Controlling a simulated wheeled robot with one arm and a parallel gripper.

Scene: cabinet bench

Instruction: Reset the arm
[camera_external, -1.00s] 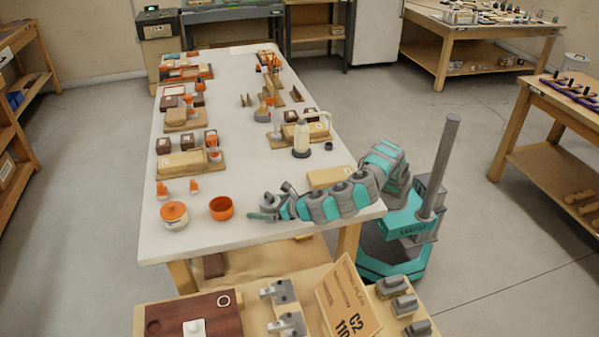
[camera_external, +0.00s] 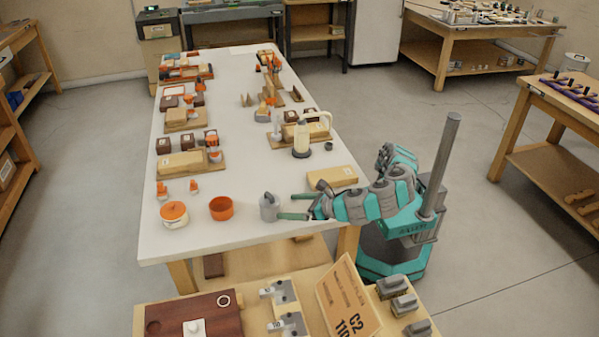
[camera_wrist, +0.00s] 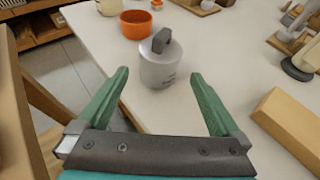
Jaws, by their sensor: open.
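My gripper (camera_external: 287,206) is open and empty over the near right part of the white table. Its two green fingers are spread apart in the wrist view (camera_wrist: 160,76). A grey canister-like weight (camera_external: 268,209) with a dark knob stands upright on the table, just left of the fingertips. In the wrist view the weight (camera_wrist: 158,68) appears ahead of the gap between the fingers, with printing too small to read. I see no contact between it and the fingers. My arm reaches in from the right edge of the table.
An orange bowl (camera_external: 221,208) and a white pot with orange lid (camera_external: 174,215) stand left of the weight. A pale wooden block (camera_external: 332,177) lies behind my arm, near the right edge. A cream kettle-like item (camera_external: 301,141) stands farther back. The white tabletop (camera_external: 240,175) between is bare.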

